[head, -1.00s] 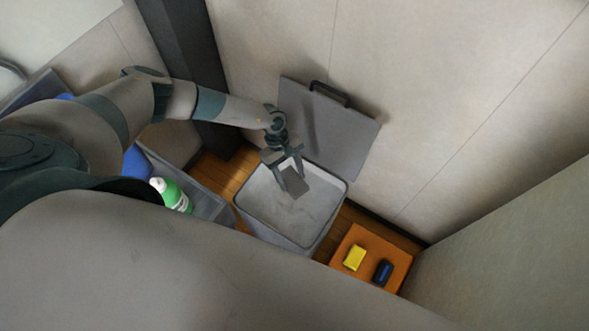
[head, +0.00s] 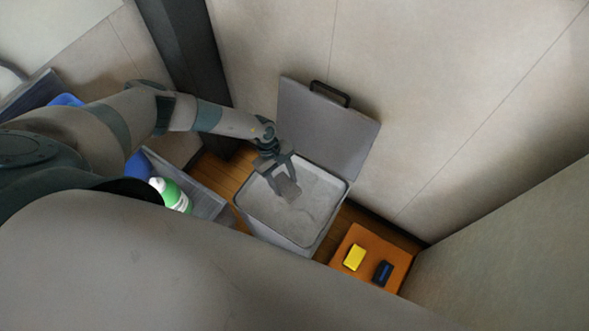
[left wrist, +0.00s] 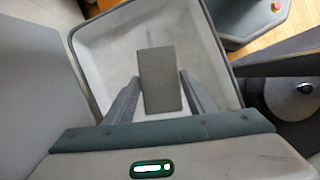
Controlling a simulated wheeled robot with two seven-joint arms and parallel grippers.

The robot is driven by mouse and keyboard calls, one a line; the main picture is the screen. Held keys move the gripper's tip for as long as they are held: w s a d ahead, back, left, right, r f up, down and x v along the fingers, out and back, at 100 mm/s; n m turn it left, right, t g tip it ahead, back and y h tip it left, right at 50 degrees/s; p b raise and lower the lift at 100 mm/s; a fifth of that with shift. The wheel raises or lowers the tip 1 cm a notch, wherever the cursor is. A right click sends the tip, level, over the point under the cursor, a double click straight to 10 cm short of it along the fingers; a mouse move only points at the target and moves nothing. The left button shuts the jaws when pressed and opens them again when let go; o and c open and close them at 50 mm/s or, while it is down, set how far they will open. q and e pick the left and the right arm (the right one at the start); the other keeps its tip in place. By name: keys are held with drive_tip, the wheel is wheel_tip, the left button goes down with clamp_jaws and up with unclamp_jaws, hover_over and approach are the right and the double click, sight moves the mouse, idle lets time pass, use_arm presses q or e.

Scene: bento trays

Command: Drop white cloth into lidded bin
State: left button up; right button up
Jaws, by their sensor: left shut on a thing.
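The bin (head: 325,232) is a grey square container with a pale inside. Its grey lid (head: 325,128) stands open against the wall, with a dark handle on its top edge. My left gripper (head: 284,181) is over the bin's opening, shut on a flat grey rectangular piece (head: 290,191). In the left wrist view this piece (left wrist: 160,78) sits between the fingers, with the bin's pale inside behind it. It looks grey, not white, and I cannot tell that it is cloth. No separate white cloth is clear. My right gripper is not in view.
Left of the bin, a grey crate (head: 208,205) holds a green bottle with a white cap (head: 172,196) and something blue. Right of the bin, an orange mat (head: 366,240) carries a yellow block (head: 354,257) and a dark blue block (head: 383,273). Walls stand close behind and to the right.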

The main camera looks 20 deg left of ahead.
use_arm(q)
drive_tip(key=shift+f+b, duration=1.45)
drive_tip(key=shift+f, duration=0.75)
drive_tip(key=o, duration=1.1)
drive_tip(key=shift+r, duration=0.15)
drive_tip(key=b+v, duration=0.2)
drive_tip(key=v, duration=1.5)
